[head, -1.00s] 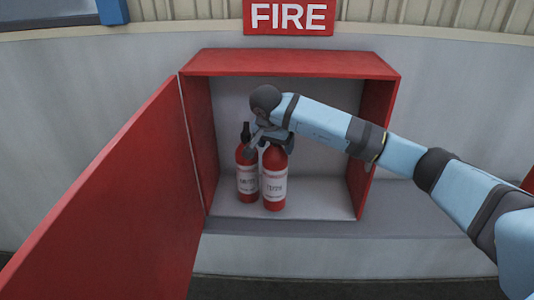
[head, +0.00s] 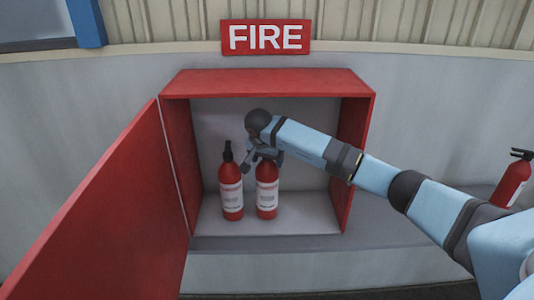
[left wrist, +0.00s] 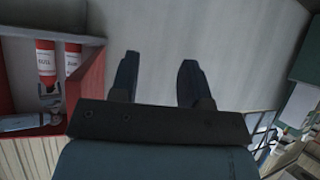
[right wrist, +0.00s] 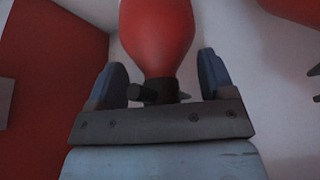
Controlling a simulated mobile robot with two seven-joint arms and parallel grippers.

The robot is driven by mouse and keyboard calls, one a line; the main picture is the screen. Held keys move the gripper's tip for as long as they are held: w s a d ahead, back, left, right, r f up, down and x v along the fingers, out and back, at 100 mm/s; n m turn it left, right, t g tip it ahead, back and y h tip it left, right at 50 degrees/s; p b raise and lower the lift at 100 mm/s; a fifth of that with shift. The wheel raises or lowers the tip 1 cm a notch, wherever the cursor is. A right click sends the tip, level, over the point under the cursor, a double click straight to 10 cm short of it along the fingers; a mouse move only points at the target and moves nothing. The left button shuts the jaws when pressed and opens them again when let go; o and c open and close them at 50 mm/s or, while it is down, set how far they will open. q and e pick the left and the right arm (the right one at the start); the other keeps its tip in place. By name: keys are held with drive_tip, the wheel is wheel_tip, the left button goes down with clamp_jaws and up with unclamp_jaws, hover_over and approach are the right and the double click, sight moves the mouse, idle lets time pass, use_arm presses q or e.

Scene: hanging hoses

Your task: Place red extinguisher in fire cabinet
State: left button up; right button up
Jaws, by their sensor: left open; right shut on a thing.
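The open red fire cabinet (head: 270,83) holds two red extinguishers side by side. The left one (head: 231,190) stands upright on the cabinet floor with its black valve visible. My right gripper (head: 262,152) is shut on the neck of the right extinguisher (head: 267,190). That extinguisher is upright, its base at or just above the floor; I cannot tell if it touches. In the right wrist view the held extinguisher (right wrist: 157,35) shows between the fingers, its valve between them. My left gripper (left wrist: 157,75) is open and empty, outside the cabinet, and out of the head view.
The red cabinet door (head: 100,205) stands open to the left. A third red extinguisher (head: 513,182) is at the right on the grey ledge (head: 400,237), partly behind my right arm. A FIRE sign (head: 265,37) hangs above. The cabinet's right half has free floor.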

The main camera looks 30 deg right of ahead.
drive_tip(key=shift+r, duration=0.15)
drive_tip(key=o, duration=1.5)
drive_tip(key=shift+f, duration=0.2)
drive_tip(key=shift+c, duration=0.2)
drive_tip(key=o, duration=0.4)
drive_tip(key=shift+s+r, duration=0.1)
drive_tip(key=shift+a, duration=0.1)
drive_tip(key=v, duration=0.2)
drive_tip(key=shift+r, duration=0.4)
drive_tip(key=shift+s+a+r+b, duration=0.1)
drive_tip(key=shift+s+a+b, duration=0.15)
drive_tip(key=shift+s+a, duration=1.2)
drive_tip(key=shift+s+a+b, duration=0.3)
drive_tip(key=shift+s+a, duration=0.65)
drive_tip(key=shift+a, duration=0.95)
drive_tip(key=shift+s+a+b, duration=0.25)
drive_tip(key=shift+s+a, duration=1)
drive_tip(key=shift+a, duration=0.4)
drive_tip(key=shift+s, duration=0.1)
